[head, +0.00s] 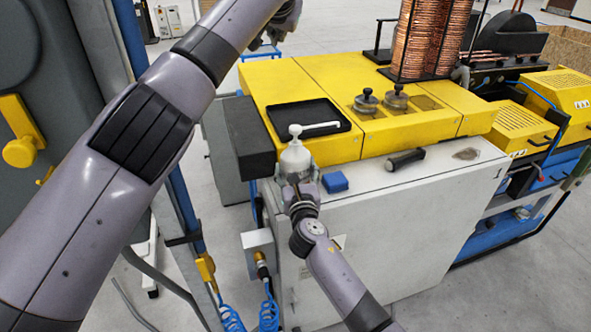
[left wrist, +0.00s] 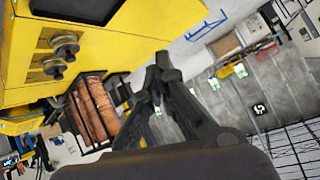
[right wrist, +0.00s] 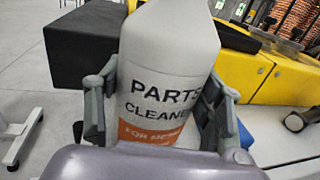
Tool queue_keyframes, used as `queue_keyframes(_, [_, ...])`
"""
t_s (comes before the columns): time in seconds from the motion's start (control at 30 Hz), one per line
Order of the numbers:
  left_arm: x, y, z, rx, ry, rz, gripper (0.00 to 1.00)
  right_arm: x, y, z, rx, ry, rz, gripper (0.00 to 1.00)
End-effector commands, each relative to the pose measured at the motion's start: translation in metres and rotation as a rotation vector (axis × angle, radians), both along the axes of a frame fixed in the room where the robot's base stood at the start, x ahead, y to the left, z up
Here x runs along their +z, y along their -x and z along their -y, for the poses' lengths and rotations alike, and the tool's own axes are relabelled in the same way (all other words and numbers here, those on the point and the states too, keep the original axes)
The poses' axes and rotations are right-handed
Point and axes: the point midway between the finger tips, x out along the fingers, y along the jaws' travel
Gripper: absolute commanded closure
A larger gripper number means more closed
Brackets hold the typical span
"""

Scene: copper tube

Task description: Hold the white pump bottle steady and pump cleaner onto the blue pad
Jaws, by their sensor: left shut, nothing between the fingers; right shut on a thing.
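The white pump bottle (head: 294,158) stands upright at the left front corner of the grey cabinet top. Its white nozzle points right in the head view. My right gripper (head: 299,188) is shut around its body. In the right wrist view the bottle (right wrist: 165,75) shows a "PARTS CLEANER" label between the fingers, and its pump head is cut off. The blue pad (head: 335,182) lies just right of the bottle, apart from it. My left gripper (head: 268,42) is high at the back, away from the bottle. In the left wrist view its fingers (left wrist: 163,62) are shut and empty.
A black tray (head: 308,122) sits on the yellow machine top behind the bottle. A black-handled tool (head: 405,160) and a dark scrap (head: 466,154) lie on the cabinet top. A black block (head: 249,135) is left of the tray. Copper coils (head: 425,45) stand at the back.

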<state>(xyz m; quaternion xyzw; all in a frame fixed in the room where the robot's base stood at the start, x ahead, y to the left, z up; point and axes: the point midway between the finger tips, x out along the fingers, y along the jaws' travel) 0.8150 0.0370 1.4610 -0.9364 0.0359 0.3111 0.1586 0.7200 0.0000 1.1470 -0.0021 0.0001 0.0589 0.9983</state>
Motion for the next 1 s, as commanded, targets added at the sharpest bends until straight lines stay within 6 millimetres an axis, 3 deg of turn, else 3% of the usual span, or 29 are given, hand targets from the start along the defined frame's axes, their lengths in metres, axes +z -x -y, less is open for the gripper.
queue_keyframes(0.1, [-0.036,0.035,0.015,0.020,0.090,-0.216,1.00,0.000,0.000,0.000,0.000,0.001,-0.001,0.99])
queue_keyframes(0.2, [-0.055,0.062,0.024,0.031,0.135,-0.361,1.00,0.000,0.000,0.000,0.000,0.001,-0.001,0.99])
queue_keyframes(0.4, [-0.072,0.095,0.035,0.035,0.169,-0.522,1.00,0.000,0.000,0.000,0.000,0.001,-0.001,0.99])
queue_keyframes(1.0, [-0.132,0.100,0.036,0.035,0.172,-0.548,1.00,0.000,0.000,0.000,0.000,0.001,-0.001,0.99])
